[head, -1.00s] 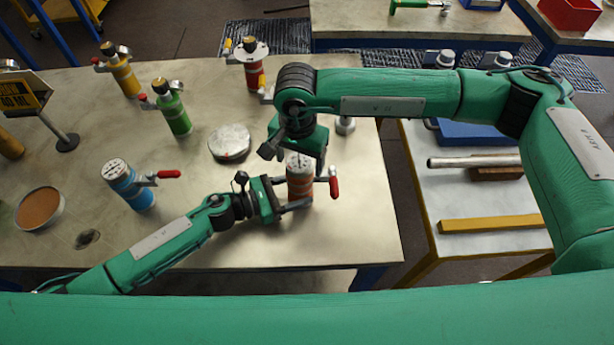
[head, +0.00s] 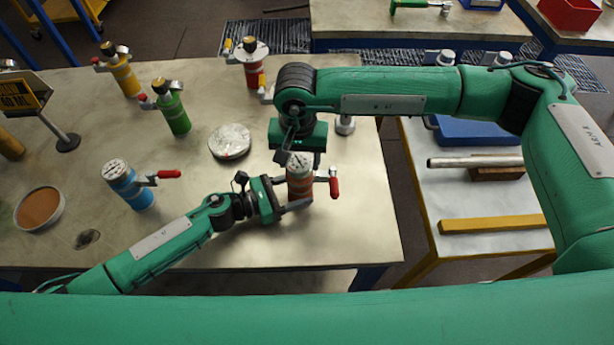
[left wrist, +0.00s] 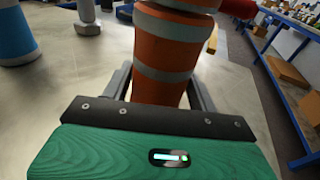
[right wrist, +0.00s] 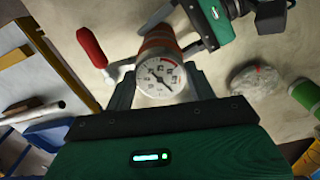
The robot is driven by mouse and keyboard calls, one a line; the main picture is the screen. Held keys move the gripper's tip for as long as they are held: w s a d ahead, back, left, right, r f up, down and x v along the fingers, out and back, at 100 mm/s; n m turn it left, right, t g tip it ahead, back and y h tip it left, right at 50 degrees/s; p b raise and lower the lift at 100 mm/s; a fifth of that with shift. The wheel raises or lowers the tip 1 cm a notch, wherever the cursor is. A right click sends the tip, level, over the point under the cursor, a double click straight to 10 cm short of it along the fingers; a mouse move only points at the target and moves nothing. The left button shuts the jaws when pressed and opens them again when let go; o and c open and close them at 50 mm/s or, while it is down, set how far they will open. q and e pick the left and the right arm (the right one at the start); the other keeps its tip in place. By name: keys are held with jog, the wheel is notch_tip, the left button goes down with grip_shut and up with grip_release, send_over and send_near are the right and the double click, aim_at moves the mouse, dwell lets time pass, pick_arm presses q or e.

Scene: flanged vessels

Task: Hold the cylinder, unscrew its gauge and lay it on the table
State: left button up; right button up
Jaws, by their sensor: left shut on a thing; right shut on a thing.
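The orange cylinder (head: 300,188) with pale bands stands upright near the table's right front part, its red-handled lever (head: 333,185) pointing right. Its round white gauge (head: 300,161) sits on top; in the right wrist view the dial (right wrist: 161,79) faces the camera. My left gripper (head: 290,206) is shut on the cylinder's body from the left; the left wrist view shows its fingers on both sides of the orange body (left wrist: 165,55). My right gripper (head: 299,160) comes from above and is shut on the gauge, one finger on each side of the dial.
A blue cylinder (head: 133,188) with a gauge stands to the left. Green (head: 174,112), yellow (head: 122,75) and red (head: 252,66) cylinders stand farther back. A pale round disc (head: 230,141) and a brown-filled dish (head: 40,207) lie on the table.

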jog(key=n, duration=0.3)
jog(key=shift+n, duration=0.3)
jog(key=shift+r, duration=0.35)
jog(key=shift+r, duration=0.75)
jog(key=shift+r, duration=0.2)
jog(key=shift+r, duration=2.45)
pick_arm(q)
jog(key=o, duration=1)
